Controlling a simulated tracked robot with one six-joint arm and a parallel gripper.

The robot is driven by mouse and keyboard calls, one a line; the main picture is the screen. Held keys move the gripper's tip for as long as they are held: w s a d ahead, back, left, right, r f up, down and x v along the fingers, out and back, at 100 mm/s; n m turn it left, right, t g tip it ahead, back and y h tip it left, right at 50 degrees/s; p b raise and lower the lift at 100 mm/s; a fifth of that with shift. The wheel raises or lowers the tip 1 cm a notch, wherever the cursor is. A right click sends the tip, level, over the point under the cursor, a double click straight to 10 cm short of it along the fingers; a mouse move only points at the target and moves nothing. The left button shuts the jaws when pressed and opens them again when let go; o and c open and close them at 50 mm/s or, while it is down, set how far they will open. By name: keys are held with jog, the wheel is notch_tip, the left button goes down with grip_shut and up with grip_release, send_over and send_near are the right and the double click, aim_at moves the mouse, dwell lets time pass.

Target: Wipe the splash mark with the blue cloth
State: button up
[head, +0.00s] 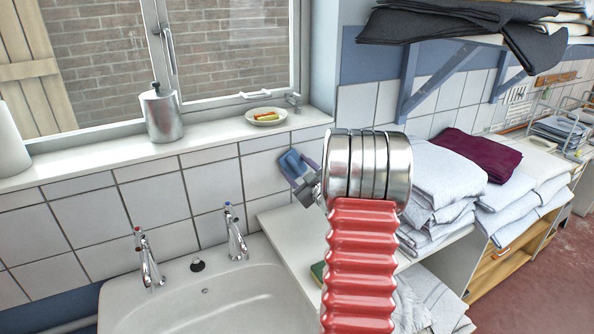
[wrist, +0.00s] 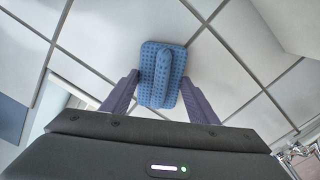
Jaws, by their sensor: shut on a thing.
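The blue cloth (head: 291,161) is in my gripper (head: 298,172), in front of the white wall tiles right of the basin taps. In the wrist view the cloth (wrist: 162,60) is a dimpled blue pad with a raised ridge, between the two purple fingers of my gripper (wrist: 160,80). Behind it are white tiles (wrist: 105,40) with grey joints. I cannot tell whether the cloth touches the tiles. No splash mark can be made out in either view; the cloth or my arm may hide it.
A white basin (head: 230,290) with two taps (head: 236,235) lies below left. The sill above holds a metal dispenser (head: 160,112) and a plate (head: 266,117). Folded linen stacks (head: 445,170) stand at right, under a bracketed shelf. A green and yellow sponge (head: 318,272) lies beside the basin.

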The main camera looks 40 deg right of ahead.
aim_at(304, 163)
jog(key=shift+w+d, duration=0.25)
jog(key=shift+w, duration=0.4)
dwell(0.3)
jog(key=d, duration=0.2)
jog(key=s+d, duration=0.1)
jog(key=shift+s+d, duration=0.2)
jog(key=shift+d, duration=0.15)
jog(key=shift+w, duration=0.15)
dwell(0.4)
jog(key=shift+w+a, duration=0.25)
jog(key=shift+a, duration=0.7)
jog(key=shift+w+a, duration=0.25)
jog(key=shift+a, duration=0.7)
jog(key=shift+s, duration=0.1)
jog(key=shift+v, duration=2.9)
